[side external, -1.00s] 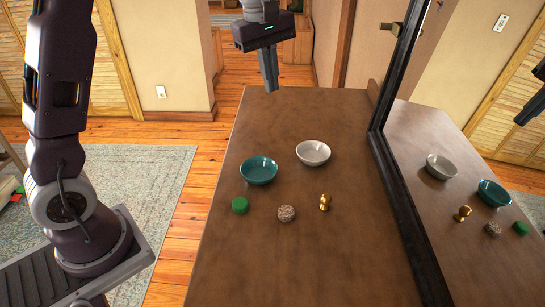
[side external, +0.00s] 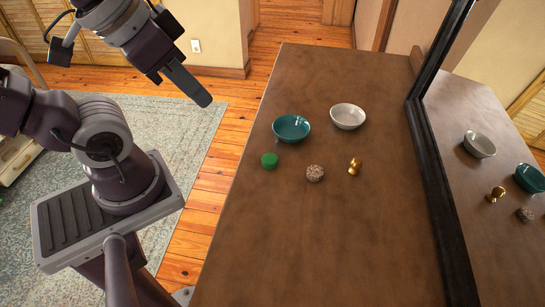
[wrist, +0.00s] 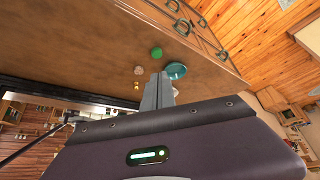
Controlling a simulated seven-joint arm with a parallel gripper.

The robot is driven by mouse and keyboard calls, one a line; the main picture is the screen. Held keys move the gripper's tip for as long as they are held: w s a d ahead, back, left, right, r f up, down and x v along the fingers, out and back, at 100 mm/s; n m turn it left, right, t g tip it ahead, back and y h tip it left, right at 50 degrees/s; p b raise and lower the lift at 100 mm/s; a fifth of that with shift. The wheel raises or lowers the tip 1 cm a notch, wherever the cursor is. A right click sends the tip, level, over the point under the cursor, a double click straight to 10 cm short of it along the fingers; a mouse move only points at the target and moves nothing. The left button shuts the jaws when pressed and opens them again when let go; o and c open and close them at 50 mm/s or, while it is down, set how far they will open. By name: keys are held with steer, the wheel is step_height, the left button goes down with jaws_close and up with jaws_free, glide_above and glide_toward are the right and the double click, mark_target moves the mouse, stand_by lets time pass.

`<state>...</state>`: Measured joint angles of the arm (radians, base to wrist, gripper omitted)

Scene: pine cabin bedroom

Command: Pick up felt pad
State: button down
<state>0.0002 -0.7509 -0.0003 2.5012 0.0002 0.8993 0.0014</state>
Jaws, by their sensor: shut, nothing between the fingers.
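A small round green piece (side external: 269,160), which looks like the felt pad, lies on the brown tabletop in front of the teal bowl. It also shows in the wrist view (wrist: 156,52), beyond my fingertips. My gripper (side external: 205,100) is shut and empty. It hangs in the air left of the table, over the rug and floor side, apart from the pad. In the wrist view, my closed fingers (wrist: 159,80) point toward the table and partly overlap the view of the bowl area.
A teal bowl (side external: 291,128) and a white bowl (side external: 347,116) stand behind the pad. A speckled round stone-like piece (side external: 315,173) and a brass knob (side external: 355,167) lie to its right. A black-framed mirror (side external: 440,180) runs along the table's right side. The front tabletop is clear.

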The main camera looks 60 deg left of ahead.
stand_by(0.4)
steer(key=c, duration=0.9)
jaws_free()
steer(key=shift+c, duration=0.2)
steer(key=n+g+y, duration=0.1)
steer(key=n+g, duration=0.4)
steer(key=n, duration=0.8)
glide_toward(270, 158)
steer(key=shift+s+a+f, duration=0.1)
steer(key=shift+s+f, duration=0.3)
steer(key=shift+f, duration=0.2)
steer(key=shift+n, duration=0.3)
steer(key=f, duration=0.4)
steer(key=w+f, duration=0.1)
steer(key=f, duration=0.2)
steer(key=shift+w+a, duration=0.1)
steer(key=shift+a, duration=0.15)
